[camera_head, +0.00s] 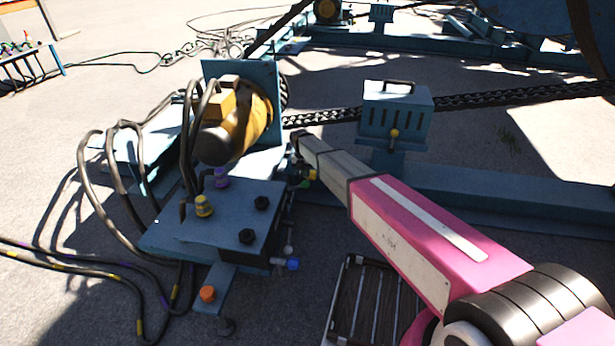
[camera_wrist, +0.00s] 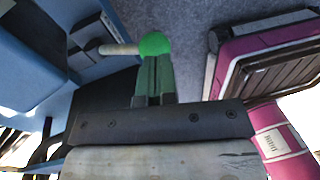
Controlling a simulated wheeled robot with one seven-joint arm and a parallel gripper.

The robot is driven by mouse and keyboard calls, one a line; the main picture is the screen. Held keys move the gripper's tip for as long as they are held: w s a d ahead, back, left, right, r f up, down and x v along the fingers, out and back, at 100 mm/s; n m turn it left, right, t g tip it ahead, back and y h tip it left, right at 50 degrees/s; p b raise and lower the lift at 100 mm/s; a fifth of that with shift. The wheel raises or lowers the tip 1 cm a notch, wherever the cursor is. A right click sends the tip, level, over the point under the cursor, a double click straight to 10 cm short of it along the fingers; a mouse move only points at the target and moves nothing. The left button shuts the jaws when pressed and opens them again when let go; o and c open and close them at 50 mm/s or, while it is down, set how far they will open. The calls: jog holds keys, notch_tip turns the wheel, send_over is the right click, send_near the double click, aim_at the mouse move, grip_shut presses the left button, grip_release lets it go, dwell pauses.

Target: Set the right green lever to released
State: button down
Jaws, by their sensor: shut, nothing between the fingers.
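In the wrist view a green ball knob (camera_wrist: 155,43) sits on the end of a pale rod (camera_wrist: 118,49) that comes from the blue machine at the left. My gripper (camera_wrist: 154,62) is shut and empty, its fingertips right at the knob's lower edge. I cannot tell whether they touch it. In the head view my gripper (camera_head: 298,141) is at the right side of the blue hydraulic unit. Small green and yellow knobs (camera_head: 307,177) show just below it there, partly hidden by my arm. Which green lever is the right one is not clear.
The hydraulic unit (camera_head: 240,215) carries a yellow motor (camera_head: 240,120), hoses and several coloured caps. A blue box (camera_head: 396,105) with a yellow-knobbed lever stands behind my arm, near a heavy chain (camera_head: 520,97). Bare ground lies at the lower left, crossed by hoses (camera_head: 80,270).

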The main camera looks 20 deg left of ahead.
jog(key=shift+a+r, duration=0.15)
jog(key=shift+r, duration=0.4)
jog(key=shift+a+r, duration=0.15)
jog(key=shift+r, duration=0.4)
jog(key=w+d+r, duration=0.1)
jog(key=d+r, duration=0.5)
jog(key=r, duration=0.1)
jog(key=shift+w+d, duration=0.25)
jog(key=s+d+m+y, duration=0.1)
jog(key=s+d+m, duration=0.3)
jog(key=d+m, duration=0.7)
jog(key=s+d+m, duration=0.4)
jog(key=d+m, duration=0.2)
jog(key=d, duration=1)
jog(key=s+d+r+m, duration=0.1)
jog(key=s+d+m, duration=0.5)
jog(key=d+m, duration=0.3)
jog(key=s+d+r+m+y, duration=0.1)
jog(key=s+d+m, duration=0.6)
jog(key=d+m, duration=0.2)
jog(key=shift+s+d+r+m+t, duration=0.15)
jog(key=shift+r+m+t, duration=0.05)
jog(key=shift+m+t, duration=0.1)
